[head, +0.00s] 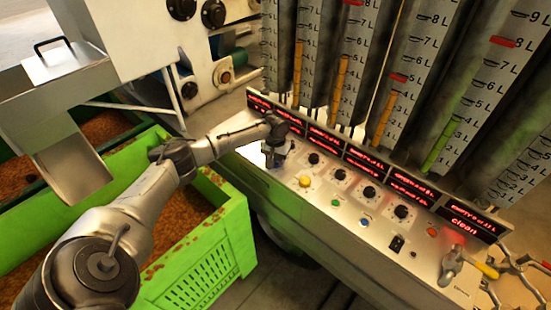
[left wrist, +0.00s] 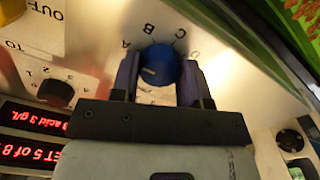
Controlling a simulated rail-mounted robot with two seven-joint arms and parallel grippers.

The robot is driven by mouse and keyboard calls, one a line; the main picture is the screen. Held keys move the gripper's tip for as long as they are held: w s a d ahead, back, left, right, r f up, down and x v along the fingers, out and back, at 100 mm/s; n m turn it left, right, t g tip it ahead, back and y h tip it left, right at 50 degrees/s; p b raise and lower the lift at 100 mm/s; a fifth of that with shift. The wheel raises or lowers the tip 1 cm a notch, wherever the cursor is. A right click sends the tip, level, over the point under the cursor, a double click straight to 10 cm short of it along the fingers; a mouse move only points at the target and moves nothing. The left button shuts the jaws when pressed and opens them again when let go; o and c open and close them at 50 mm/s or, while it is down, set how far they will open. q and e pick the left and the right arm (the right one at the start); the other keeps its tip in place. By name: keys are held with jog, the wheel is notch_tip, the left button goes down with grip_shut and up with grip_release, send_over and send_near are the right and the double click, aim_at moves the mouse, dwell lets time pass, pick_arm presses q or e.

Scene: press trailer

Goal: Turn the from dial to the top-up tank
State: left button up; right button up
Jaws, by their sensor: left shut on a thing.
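The from dial appears to be the round blue knob (left wrist: 157,66) on the pale panel in the left wrist view, with the letters A, B and C around its far side. My left gripper (left wrist: 158,82) is shut on it, one finger on each side. A short light mark shows on the knob, but I cannot tell which letter it points at. In the head view my left gripper (head: 275,152) points down at the console's left end and hides the knob. Several tall tanks (head: 400,80) with litre scales stand behind the console; which is the top-up tank is not readable. My right gripper is not in view.
The console (head: 330,205) carries several black dials (head: 369,192), a yellow button (head: 305,181) and red-lit displays (head: 410,187). A metal tap (head: 455,262) with a yellow handle stands at its right end. A green crate (head: 228,232) lies below my left arm.

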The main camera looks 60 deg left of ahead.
pick_arm(q)
jog(key=m+p, duration=0.1)
jog(key=p, duration=0.1)
jog(key=m+p, duration=0.2)
jog(key=shift+r+p, duration=0.25)
jog(key=shift+p, duration=0.15)
jog(key=m+p, duration=0.1)
jog(key=m, duration=0.1)
jog(key=shift+f+m+p, duration=0.1)
jog(key=shift+m+p, duration=0.2)
jog(key=shift+m, duration=0.1)
jog(key=shift+f+m+p, duration=0.1)
jog(key=shift+m+p, duration=0.4)
jog(key=shift+m, duration=0.6)
jog(key=o, duration=0.9)
